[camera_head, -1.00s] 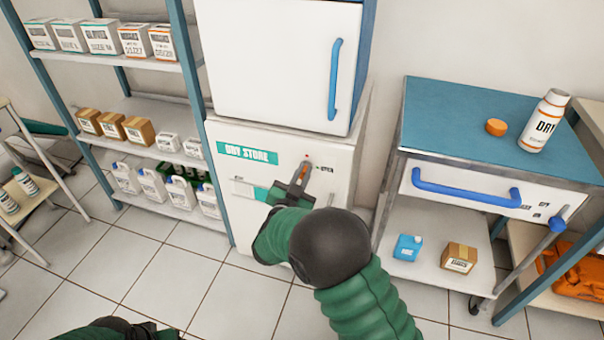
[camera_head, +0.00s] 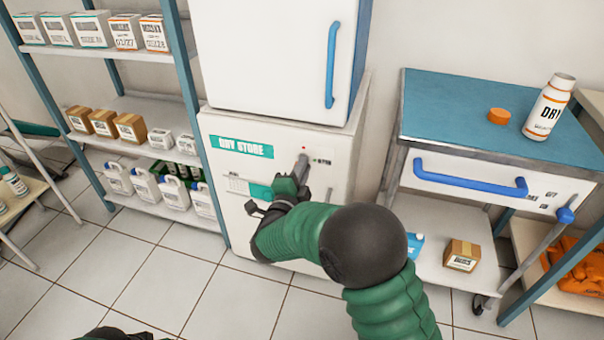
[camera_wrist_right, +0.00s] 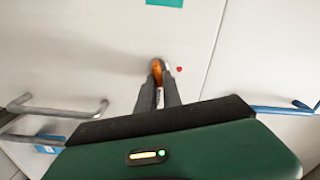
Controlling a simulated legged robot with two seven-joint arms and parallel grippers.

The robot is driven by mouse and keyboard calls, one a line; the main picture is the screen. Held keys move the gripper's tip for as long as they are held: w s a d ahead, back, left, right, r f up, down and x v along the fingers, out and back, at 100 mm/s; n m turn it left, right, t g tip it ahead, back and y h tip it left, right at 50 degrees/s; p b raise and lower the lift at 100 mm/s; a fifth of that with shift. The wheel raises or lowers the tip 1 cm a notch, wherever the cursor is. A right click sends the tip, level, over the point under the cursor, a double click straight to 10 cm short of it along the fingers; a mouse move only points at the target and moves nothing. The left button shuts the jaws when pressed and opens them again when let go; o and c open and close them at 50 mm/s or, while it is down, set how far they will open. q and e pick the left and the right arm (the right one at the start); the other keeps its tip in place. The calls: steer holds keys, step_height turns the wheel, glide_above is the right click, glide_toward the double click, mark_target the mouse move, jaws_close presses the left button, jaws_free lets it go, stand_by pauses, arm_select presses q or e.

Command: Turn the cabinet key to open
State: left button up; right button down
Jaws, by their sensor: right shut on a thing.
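The white cabinet (camera_head: 225,128) with a green "DRY STORE" label stands in the middle of the head view, its door shut. My right gripper (camera_head: 302,160) is at the upper right of its front. In the right wrist view, my right gripper (camera_wrist_right: 158,72) is shut on an orange key (camera_wrist_right: 157,73) at the cabinet front (camera_wrist_right: 90,60). The fingers hide most of the key, and its turn angle cannot be told. A small red dot (camera_wrist_right: 179,69) is just right of the fingertips. My left gripper does not show; only a dark part of mine is at the bottom edge.
A white cupboard (camera_head: 265,60) with a blue handle stands on the cabinet. A shelf rack (camera_head: 112,55) with boxes and bottles is close on the left. A blue-topped cart (camera_head: 450,110) with a bottle stands on the right. The tiled floor in front is clear.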

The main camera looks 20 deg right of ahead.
steer(key=shift+f+m+b, duration=0.25)
steer(key=shift+m+b, duration=0.4)
steer(key=shift+m, duration=0.25)
steer(key=shift+f+m+b, duration=0.2)
steer(key=shift+m+b, duration=0.45)
steer(key=shift+m, duration=0.25)
steer(key=c, duration=1.5)
jaws_free()
steer(key=shift+r, duration=0.1)
steer(key=p+v, duration=0.5)
steer(key=v, duration=1.2)
steer(key=shift+p, duration=0.4)
